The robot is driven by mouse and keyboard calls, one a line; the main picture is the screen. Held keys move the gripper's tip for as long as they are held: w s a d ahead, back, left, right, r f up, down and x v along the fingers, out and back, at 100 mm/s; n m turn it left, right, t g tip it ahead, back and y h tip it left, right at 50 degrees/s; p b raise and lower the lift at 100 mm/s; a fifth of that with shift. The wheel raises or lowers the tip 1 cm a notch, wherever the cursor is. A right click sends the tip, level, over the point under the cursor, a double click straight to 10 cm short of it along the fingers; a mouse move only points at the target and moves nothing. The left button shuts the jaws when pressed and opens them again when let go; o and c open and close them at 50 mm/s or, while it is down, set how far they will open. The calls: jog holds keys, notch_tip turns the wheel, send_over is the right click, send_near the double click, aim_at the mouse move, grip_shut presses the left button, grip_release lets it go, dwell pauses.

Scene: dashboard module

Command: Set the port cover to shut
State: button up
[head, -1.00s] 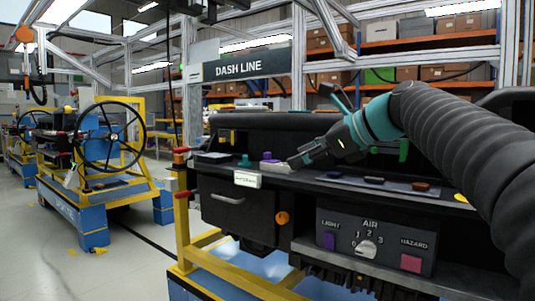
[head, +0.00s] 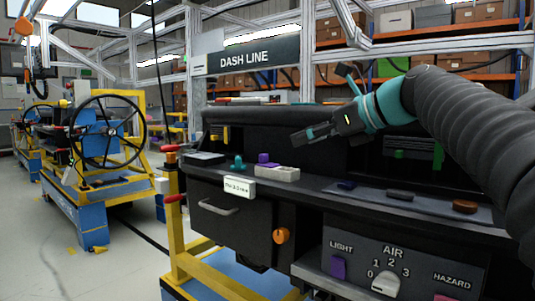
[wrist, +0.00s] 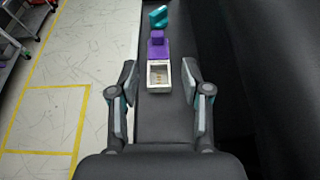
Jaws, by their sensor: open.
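The port is a small pale box (head: 277,174) on the dashboard ledge, left of centre in the head view. The port cover (head: 267,160) is purple with a raised tab. In the wrist view the purple cover (wrist: 157,50) sits at the far end of the pale frame (wrist: 150,87), and the frame's window is uncovered. My gripper (head: 308,134) is above and slightly right of the port, apart from it. In the wrist view my gripper (wrist: 159,78) has its two fingers spread, one on each side of the port in the picture, with nothing between them.
A teal knob (head: 238,163) stands just left of the port; a white label plate (head: 240,187) hangs in front. Below are a drawer handle (head: 218,208), orange knob (head: 281,236) and AIR dial (head: 386,283). Dark and brown pieces (head: 465,206) lie on the right ledge.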

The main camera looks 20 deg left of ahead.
aim_at(264, 154)
jog(key=x, duration=1.3)
jog(key=shift+s, duration=0.35)
jog(key=shift+c, duration=0.3)
grip_shut()
